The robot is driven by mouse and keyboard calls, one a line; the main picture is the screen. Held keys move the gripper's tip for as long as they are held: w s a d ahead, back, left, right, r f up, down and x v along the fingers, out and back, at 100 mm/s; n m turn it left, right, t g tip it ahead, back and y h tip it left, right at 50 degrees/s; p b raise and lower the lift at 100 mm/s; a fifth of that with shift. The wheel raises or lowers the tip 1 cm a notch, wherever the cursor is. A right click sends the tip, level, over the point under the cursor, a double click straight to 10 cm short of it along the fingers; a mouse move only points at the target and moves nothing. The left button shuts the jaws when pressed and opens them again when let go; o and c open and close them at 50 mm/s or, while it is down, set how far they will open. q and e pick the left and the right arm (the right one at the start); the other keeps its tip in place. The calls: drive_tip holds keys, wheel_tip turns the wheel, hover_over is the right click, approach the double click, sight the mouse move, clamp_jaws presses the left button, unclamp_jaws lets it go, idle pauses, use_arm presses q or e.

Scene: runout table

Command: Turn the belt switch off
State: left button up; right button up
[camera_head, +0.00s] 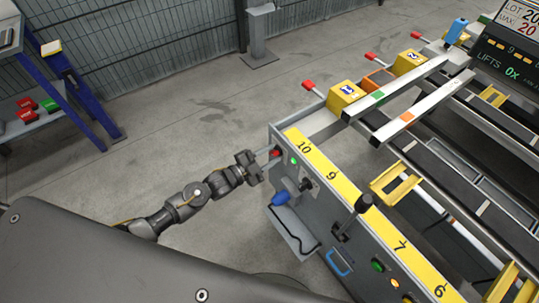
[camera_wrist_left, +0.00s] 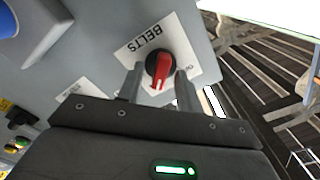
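The belt switch is a red knob on a round black base, on a white label reading "BELTS". It shows in the left wrist view (camera_wrist_left: 160,66) and at the panel's left end in the head view (camera_head: 275,153). Its red handle points toward my gripper in the wrist view. My left gripper (camera_head: 268,158) is at the switch. Its two fingers (camera_wrist_left: 160,88) are apart, one on each side of the knob. A gap seems to show on each side; contact cannot be told. My right gripper is not in view.
The grey machine panel (camera_head: 310,215) carries a green light (camera_head: 293,160), a black knob (camera_head: 307,184), a blue part (camera_head: 281,198) and a black lever (camera_head: 364,203) near the switch. Yellow blocks with red handles (camera_head: 345,95) stand behind.

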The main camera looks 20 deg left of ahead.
use_arm(q)
clamp_jaws()
